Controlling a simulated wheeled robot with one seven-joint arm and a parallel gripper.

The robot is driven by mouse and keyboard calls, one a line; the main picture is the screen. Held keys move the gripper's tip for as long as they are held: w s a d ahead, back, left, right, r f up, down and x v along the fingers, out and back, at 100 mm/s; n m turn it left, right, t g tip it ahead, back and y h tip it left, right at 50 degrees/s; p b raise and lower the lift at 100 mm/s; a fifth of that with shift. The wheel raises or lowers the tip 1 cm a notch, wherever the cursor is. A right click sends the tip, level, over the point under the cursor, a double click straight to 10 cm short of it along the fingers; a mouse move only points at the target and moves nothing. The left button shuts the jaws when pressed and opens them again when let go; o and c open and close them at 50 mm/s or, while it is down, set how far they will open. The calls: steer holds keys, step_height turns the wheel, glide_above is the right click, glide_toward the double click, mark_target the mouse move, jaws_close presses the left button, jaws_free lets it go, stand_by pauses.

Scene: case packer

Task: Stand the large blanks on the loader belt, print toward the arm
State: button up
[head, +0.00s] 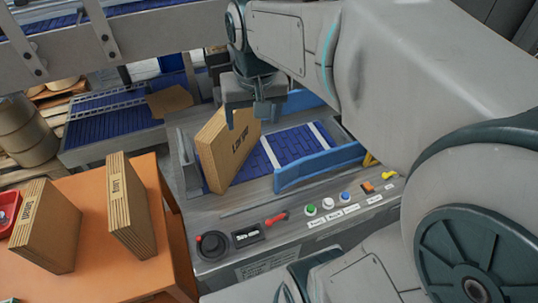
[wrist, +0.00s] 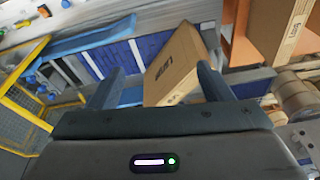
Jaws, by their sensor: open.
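A brown cardboard blank stack (head: 226,152) stands on edge at the left end of the blue loader belt (head: 284,146), its dark print facing my arm. It also shows in the wrist view (wrist: 180,72), just beyond and partly between the fingers. My gripper (head: 243,118) is open at the stack's top edge; I cannot tell whether a finger touches it. In the wrist view both fingers (wrist: 157,88) are spread wide. Two more printed stacks, one nearer the belt (head: 130,208) and one farther left (head: 45,228), stand on the orange table (head: 100,280).
Blue side guides (head: 320,168) flank the belt. A control panel with a red lever (head: 277,219), a black knob (head: 211,245) and several buttons lies along the loader's front. A red bin (head: 8,212) sits at the table's left edge. Belt right of the standing stack is clear.

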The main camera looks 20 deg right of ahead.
steer(key=s+f+n+t, duration=0.1)
steer(key=s+f, duration=0.4)
steer(key=s, duration=0.4)
steer(key=shift+d+n, duration=0.25)
steer(key=shift+n, duration=0.05)
